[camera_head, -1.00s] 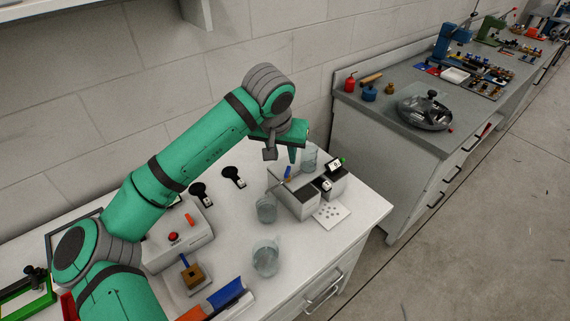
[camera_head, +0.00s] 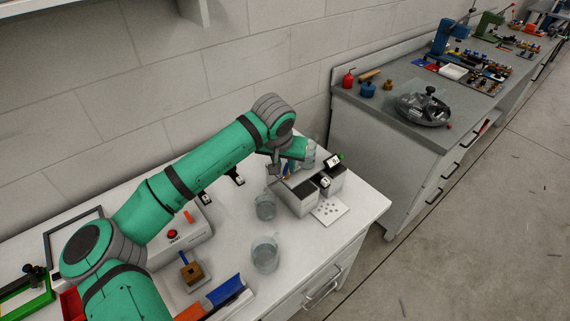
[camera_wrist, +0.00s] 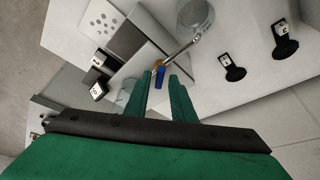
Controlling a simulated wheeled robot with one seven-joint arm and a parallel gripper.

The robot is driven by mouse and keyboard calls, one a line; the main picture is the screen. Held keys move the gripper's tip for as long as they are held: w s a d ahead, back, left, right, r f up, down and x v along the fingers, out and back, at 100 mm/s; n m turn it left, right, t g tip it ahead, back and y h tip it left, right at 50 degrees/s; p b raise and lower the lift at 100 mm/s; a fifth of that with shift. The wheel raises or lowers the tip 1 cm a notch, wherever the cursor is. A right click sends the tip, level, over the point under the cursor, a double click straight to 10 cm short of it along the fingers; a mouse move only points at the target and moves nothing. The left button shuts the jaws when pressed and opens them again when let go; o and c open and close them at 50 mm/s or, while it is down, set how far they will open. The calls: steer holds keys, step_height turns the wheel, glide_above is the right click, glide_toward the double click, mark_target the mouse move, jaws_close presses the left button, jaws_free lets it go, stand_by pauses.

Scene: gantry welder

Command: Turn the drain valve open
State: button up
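The drain valve shows in the wrist view as a small blue lever (camera_wrist: 160,78) on a brass-coloured body, at the base of a thin metal spout (camera_wrist: 183,48). It belongs to a grey box-shaped unit (camera_head: 298,204) near the right end of the white bench. My gripper (camera_wrist: 162,84) is open, with its two green fingers on either side of the blue lever. I cannot tell whether either finger touches it. In the head view my gripper (camera_head: 284,165) is low over the unit and mostly hides the lever.
A glass beaker (camera_head: 265,207) stands left of the unit, and a larger beaker (camera_head: 264,254) stands nearer the front. Another glass vessel (camera_head: 311,156) is behind the unit. Black labelled holders (camera_wrist: 284,45) lie behind. A white perforated plate (camera_head: 328,211) is at the right.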

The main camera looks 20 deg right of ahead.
jaws_close()
steer(key=shift+m, duration=0.3)
steer(key=m+h, duration=0.1)
steer(key=m, duration=0.2)
steer(key=shift+w+a+g, duration=0.15)
steer(key=shift+g, duration=0.25)
steer(key=shift+w+m+g+h, duration=0.15)
steer(key=shift+m+g+h, duration=0.35)
steer(key=shift+m, duration=1.3)
steer(key=shift+o, duration=1.6)
jaws_free()
